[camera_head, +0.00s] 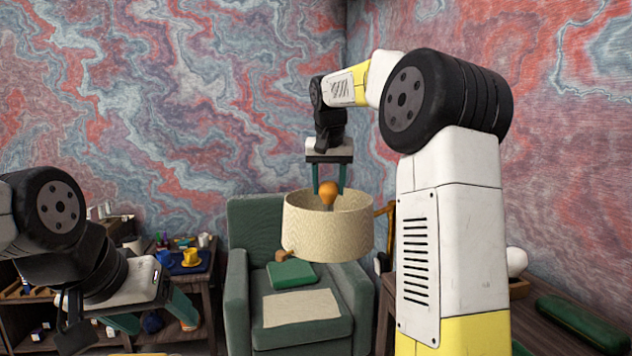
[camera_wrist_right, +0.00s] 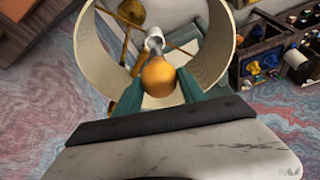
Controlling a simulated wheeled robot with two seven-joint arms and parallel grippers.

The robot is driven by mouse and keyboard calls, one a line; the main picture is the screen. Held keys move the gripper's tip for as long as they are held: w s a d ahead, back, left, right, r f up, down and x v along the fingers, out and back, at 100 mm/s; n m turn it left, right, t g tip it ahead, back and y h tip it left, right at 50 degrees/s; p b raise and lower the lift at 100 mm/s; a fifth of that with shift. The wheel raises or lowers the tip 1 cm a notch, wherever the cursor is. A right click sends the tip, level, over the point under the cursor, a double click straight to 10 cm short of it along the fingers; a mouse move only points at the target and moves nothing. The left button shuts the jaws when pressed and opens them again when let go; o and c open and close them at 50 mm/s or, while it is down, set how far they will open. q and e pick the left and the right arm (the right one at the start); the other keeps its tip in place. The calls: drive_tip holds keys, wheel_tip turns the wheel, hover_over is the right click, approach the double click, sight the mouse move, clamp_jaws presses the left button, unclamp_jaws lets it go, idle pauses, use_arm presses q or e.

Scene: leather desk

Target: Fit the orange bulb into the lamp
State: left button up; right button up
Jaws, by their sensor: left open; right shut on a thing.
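The orange bulb (camera_head: 328,190) is between the green fingers of my right gripper (camera_head: 332,180), at the top opening of the lamp's cream drum shade (camera_head: 330,232). In the right wrist view the bulb (camera_wrist_right: 158,76) sits between the fingertips of my right gripper (camera_wrist_right: 157,88), inside the outline of the shade (camera_wrist_right: 90,48). A pale metal socket piece (camera_wrist_right: 154,40) shows just beyond the bulb; I cannot tell whether they touch. My left gripper (camera_head: 150,325) is open at the lower left, away from the lamp, with its green fingers apart.
A green armchair (camera_head: 243,290) with a green cushion (camera_head: 291,274) stands behind the lamp. A long green case (camera_head: 585,322) lies at the right.

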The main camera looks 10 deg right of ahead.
sight(328, 202)
drive_tip(key=shift+f, duration=2.4)
drive_tip(key=shift+f, duration=0.15)
drive_tip(key=o, duration=1.4)
drive_tip(key=shift+r, duration=4.55)
